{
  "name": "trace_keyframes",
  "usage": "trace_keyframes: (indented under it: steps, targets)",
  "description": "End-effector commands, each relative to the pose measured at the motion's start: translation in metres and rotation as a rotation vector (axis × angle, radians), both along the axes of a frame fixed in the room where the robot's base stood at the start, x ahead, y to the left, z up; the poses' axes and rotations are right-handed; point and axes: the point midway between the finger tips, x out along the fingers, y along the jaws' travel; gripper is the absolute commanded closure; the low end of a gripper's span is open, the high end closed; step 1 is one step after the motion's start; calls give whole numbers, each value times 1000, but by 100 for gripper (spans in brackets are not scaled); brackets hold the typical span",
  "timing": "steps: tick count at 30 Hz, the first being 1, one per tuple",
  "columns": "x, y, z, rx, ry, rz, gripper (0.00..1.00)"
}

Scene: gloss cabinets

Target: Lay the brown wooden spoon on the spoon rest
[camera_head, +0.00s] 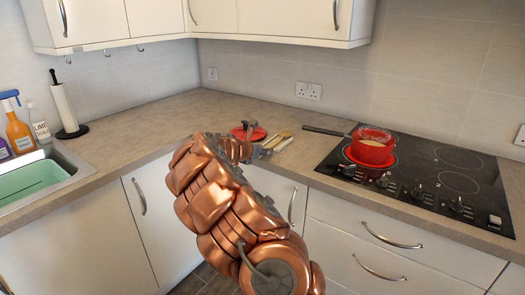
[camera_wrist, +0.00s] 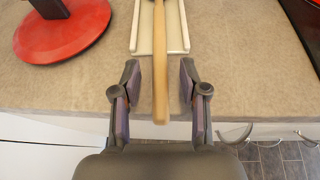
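The brown wooden spoon shows in the wrist view as a long handle (camera_wrist: 160,60) running down the middle. It lies over a shallow cream tray (camera_wrist: 136,38) with raised edges, and its near end sticks out past the counter edge. The spoon's head is out of that view. My gripper (camera_wrist: 160,97) is open, one finger on each side of the handle, with a gap on both sides. A red round dish (camera_wrist: 68,38) with a dark upright part stands left of the tray; it also shows in the head view (camera_head: 248,133). I cannot tell which is the spoon rest.
A black hob (camera_head: 430,175) with a red pan (camera_head: 371,147) is to the right, the pan's handle pointing left. A sink (camera_head: 35,178), bottles (camera_head: 20,132) and a paper roll (camera_head: 64,108) are at the left. The worktop (camera_head: 130,140) between is clear.

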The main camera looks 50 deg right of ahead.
Motion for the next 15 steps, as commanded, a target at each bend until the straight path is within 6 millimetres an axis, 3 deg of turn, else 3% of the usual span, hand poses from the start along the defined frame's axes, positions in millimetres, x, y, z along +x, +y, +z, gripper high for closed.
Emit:
trace_keyframes:
  steps: [10,15]
  targets:
    - [0,2,1,0,1,0,54]
    - [0,15,7,-1,1,2,54]
